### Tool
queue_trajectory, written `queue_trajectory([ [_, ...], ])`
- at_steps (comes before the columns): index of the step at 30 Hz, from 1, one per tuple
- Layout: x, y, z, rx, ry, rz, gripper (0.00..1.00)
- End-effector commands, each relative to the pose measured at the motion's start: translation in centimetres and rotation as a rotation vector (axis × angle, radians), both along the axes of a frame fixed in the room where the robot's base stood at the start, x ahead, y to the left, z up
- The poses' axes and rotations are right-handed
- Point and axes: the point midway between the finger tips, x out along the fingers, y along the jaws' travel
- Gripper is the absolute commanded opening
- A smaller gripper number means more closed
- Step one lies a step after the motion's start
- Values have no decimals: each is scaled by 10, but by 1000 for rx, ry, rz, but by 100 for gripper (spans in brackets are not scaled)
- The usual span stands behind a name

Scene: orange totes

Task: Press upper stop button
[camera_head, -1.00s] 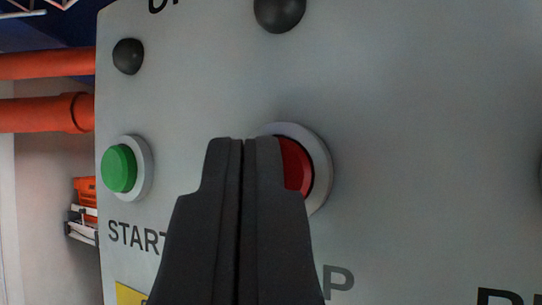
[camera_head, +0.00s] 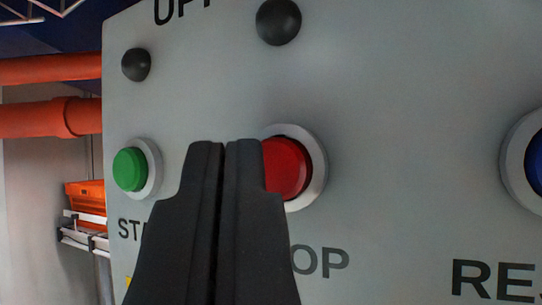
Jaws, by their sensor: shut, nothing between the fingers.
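The red stop button (camera_head: 287,170) sits in a pale grey ring on a grey control panel (camera_head: 400,90). The label below it shows only its last letters, "OP", as my gripper hides the rest. My gripper (camera_head: 224,148) is shut and empty, its dark fingers pointing at the panel. The fingertips overlap the left edge of the red button in the picture. I cannot tell whether they touch it. The button appears to stand out from its ring.
A green start button (camera_head: 130,169) is left of my gripper. A blue button (camera_head: 536,162) is at the right edge, above a partly cut-off label. Two black knobs (camera_head: 278,21) (camera_head: 136,64) are above. Orange pipes (camera_head: 50,118) and an orange tote (camera_head: 86,197) are beyond the panel's left edge.

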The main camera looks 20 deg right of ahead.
Motion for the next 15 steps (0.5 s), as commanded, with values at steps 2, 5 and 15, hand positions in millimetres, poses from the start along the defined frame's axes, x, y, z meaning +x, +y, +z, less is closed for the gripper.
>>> queue_trajectory([
  [2, -1, 1, -1, 0, -1, 0, 0],
  [5, -4, 5, -2, 1, -1, 1, 0],
  [15, -22, 22, -3, -1, -3, 0, 0],
])
